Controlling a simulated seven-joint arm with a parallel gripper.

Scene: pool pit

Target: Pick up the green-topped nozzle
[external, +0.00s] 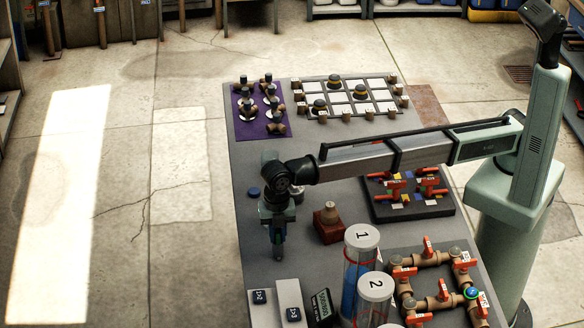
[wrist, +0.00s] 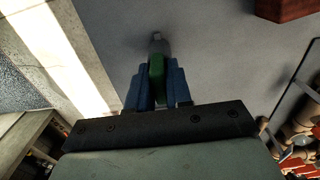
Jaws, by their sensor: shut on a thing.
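My gripper (external: 277,226) points down over the left part of the grey table. In the wrist view its blue fingers (wrist: 157,88) are shut on the green-topped nozzle (wrist: 157,68). The nozzle's green part sits between the fingers, and its grey end (wrist: 157,42) sticks out past them. In the external view the grey lower end of the nozzle (external: 279,252) shows below the fingers, while its green top is mostly hidden by them. I cannot tell whether the nozzle touches the table or hangs just above it.
A red block with a tan piece (external: 328,226) stands right of my gripper. Clear tubes marked 1 (external: 361,262) and 2 (external: 374,300) stand in front. A pipe loop with orange valves (external: 437,283) lies at front right. A dark blue disc (external: 254,191) lies near the left edge.

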